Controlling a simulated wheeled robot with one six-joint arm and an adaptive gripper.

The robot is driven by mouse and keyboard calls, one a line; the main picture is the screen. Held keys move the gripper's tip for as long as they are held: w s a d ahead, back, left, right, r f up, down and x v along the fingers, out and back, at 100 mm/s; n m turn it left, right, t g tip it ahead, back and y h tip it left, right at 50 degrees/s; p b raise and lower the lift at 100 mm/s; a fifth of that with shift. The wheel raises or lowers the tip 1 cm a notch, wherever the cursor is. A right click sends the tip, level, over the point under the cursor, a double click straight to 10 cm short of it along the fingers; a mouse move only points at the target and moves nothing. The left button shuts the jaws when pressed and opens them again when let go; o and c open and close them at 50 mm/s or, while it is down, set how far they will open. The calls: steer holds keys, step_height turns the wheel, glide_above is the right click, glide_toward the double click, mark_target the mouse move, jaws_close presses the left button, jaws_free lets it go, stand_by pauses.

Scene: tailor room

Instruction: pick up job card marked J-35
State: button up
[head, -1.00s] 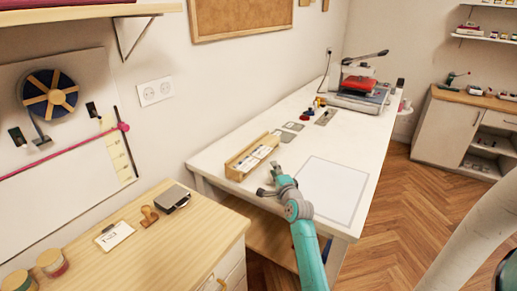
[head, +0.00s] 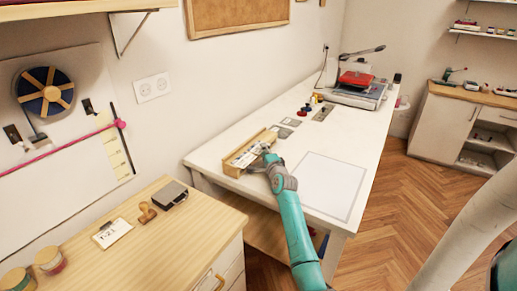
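A wooden tray (head: 232,169) on the white table holds white cards (head: 246,157) with dark print too small to read. I cannot tell which card is marked J-35. My gripper (head: 264,152) is over the right part of the tray, close to the cards, and hides some of them. Whether it touches a card, and whether its fingers are open, cannot be made out. Another white card (head: 112,232) with large dark print, perhaps T-21, lies on a clipboard on the wooden cabinet at the left.
The white table (head: 225,140) bears a pale framed sheet (head: 328,187), small grey plates (head: 285,127) and a red-and-grey press (head: 357,90) at the back. A stamp (head: 147,213) and a dark box (head: 171,195) stand on the wooden cabinet (head: 180,240).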

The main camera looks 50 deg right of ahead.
jaws_close()
steer(key=shift+r, duration=0.15)
